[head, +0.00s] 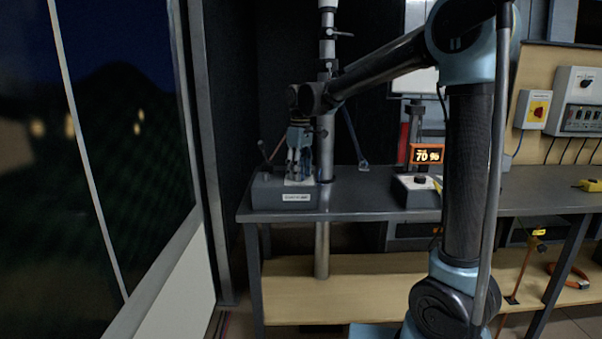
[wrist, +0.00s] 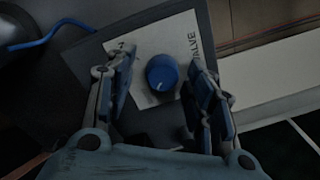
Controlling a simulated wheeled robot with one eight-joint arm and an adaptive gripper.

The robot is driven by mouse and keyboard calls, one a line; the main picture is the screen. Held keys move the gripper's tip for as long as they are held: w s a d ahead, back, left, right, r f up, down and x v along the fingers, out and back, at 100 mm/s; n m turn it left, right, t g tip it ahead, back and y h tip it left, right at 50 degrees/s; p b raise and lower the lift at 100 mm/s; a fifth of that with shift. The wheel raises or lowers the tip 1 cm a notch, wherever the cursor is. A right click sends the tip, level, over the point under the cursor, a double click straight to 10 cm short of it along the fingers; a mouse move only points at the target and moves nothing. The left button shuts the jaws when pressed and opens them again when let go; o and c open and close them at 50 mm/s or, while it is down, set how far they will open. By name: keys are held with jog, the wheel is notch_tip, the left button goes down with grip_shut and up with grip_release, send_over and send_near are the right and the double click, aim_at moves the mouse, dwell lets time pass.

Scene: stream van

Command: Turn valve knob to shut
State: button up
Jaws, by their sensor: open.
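The valve knob (wrist: 162,72) is a round blue knob on a pale plate (wrist: 150,44) with the printed word "VALVE". In the wrist view it lies between the two spread fingers of my gripper (wrist: 160,85), with space on both sides. My gripper is open and looks empty. In the head view my gripper (head: 299,172) points down over the dark grey box (head: 268,195) at the bench's left end, and its fingers hide the knob there. I cannot tell how far the fingertips are above the plate.
A lever (head: 266,155) rises from the box's left side. A vertical metal pole (head: 323,250) stands close to its right. An orange display (head: 427,154) reads 70 %. The grey bench top (head: 365,190) is clear between the box and a second device (head: 416,192).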

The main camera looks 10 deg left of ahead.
notch_tip(320, 180, up, 12)
jog(key=shift+w, duration=0.3)
jog(key=shift+d, duration=0.1)
dwell(0.3)
jog(key=s+d+f+m, duration=0.2)
jog(key=s+d+f, duration=0.1)
jog(key=d, duration=0.6)
jog(key=s+d+f+m+t, duration=0.1)
jog(key=s+d+f+m, duration=0.15)
jog(key=d, duration=0.55)
jog(key=s+d+f+m, duration=0.2)
jog(key=s+d+f, duration=0.1)
jog(key=d, duration=0.6)
jog(key=s+d+f+m, duration=0.3)
jog(key=s+d+f, duration=0.4)
jog(key=s+f, duration=0.1)
jog(key=s+d+f+m+t, duration=0.1)
jog(key=s+d+f+m, duration=0.3)
jog(key=s+d+f, duration=0.3)
notch_tip(320, 180, down, 4)
jog(key=shift+s+d+f+t, duration=0.15)
jog(key=shift+s+d+t, duration=0.15)
jog(key=shift+s+d, duration=0.05)
jog(key=shift+m, duration=0.25)
